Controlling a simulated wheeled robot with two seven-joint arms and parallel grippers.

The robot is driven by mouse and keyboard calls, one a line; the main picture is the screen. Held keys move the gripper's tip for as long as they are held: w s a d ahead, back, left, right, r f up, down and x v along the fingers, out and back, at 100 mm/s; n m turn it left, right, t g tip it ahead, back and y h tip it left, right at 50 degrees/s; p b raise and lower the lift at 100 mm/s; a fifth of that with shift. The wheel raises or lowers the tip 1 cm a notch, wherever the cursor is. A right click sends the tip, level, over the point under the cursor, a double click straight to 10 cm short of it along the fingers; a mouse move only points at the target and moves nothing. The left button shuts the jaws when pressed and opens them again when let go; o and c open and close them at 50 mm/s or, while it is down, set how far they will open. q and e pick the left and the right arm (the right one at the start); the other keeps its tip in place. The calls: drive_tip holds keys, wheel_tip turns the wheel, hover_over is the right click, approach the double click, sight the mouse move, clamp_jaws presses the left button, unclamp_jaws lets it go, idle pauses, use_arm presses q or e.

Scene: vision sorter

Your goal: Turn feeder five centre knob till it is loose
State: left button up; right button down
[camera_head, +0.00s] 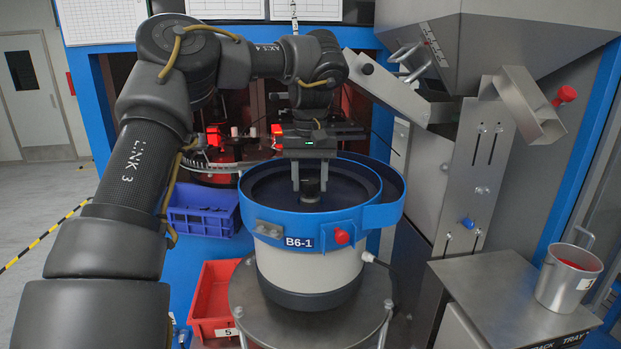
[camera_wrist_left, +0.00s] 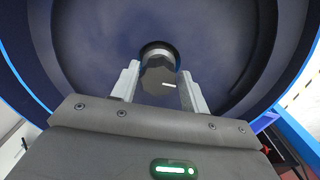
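Feeder five's blue bowl (camera_head: 372,216) has a white body and a label reading B6-1. Its dark centre knob (camera_head: 310,188) stands in the middle of the bowl. My left gripper (camera_head: 309,183) points straight down into the bowl, with one finger on each side of the knob. In the left wrist view the faceted black knob (camera_wrist_left: 158,72), with a short white mark on top, sits between the light grey fingers of the gripper (camera_wrist_left: 159,80). The fingers appear to press its sides. My right gripper is not in view.
A red knob (camera_head: 342,237) sits on the bowl's front. A red bin (camera_head: 209,300) marked 5 and a blue crate (camera_head: 204,212) are to the left. A steel hopper and chute (camera_head: 523,105) rise at the right. A metal cup (camera_head: 568,279) stands on the pack tray top (camera_head: 500,290).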

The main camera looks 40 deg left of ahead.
sight(310, 181)
use_arm(q)
drive_tip(key=shift+o, duration=1.4)
drive_tip(key=shift+w, duration=0.1)
drive_tip(key=shift+r, duration=0.15)
wheel_tip(310, 181, up, 11)
drive_tip(key=p, duration=1)
drive_tip(key=shift+f+p, duration=0.2)
drive_tip(key=shift+p, duration=0.2)
drive_tip(key=shift+a, duration=0.1)
